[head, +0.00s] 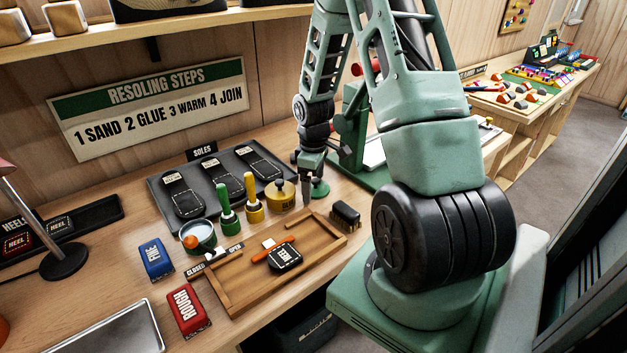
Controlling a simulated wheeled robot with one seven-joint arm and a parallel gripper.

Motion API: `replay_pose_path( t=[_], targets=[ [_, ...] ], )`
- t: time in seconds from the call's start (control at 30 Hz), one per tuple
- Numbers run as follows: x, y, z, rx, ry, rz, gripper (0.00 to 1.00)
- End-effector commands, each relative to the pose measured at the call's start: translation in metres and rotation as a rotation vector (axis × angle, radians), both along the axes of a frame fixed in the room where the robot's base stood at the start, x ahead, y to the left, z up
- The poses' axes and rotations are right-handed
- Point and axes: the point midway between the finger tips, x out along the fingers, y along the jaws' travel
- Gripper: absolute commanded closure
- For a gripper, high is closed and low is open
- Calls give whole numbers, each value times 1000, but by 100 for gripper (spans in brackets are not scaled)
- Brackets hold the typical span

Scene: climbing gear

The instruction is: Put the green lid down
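The green lid (321,188) is a small round piece at the tips of my gripper (312,176), at the right of the soles tray. My gripper points down and appears shut on the lid; the fingers are small and partly merge with it. I cannot tell whether the lid touches the bench top.
Green (227,212) and yellow (252,200) handled brushes stand left of the yellow tin. A dark brush (345,215) lies to its right. A wooden tray (232,302) holds a heel piece in front. The soles tray (160,190) is behind. Blue (156,259) and red (187,309) blocks sit at left.

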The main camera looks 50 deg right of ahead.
Motion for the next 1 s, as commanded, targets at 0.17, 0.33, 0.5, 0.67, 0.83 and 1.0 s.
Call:
replay_pose_path(
  t=[0.17, 0.33, 0.5, 0.67, 0.83, 1.0],
  targets=[
    [0, 0, 0, 0, 0, 0, 8],
    [0, 0, 8, -2, -2, -1, 8],
    [1, -1, 35, -3, -5, -1, 8],
    [1, -1, 71, -4, -6, -2, 8],
    [0, 0, 101, -2, -3, -1, 8],
    [0, 0, 119, -2, -2, 0, 8]
  ],
)
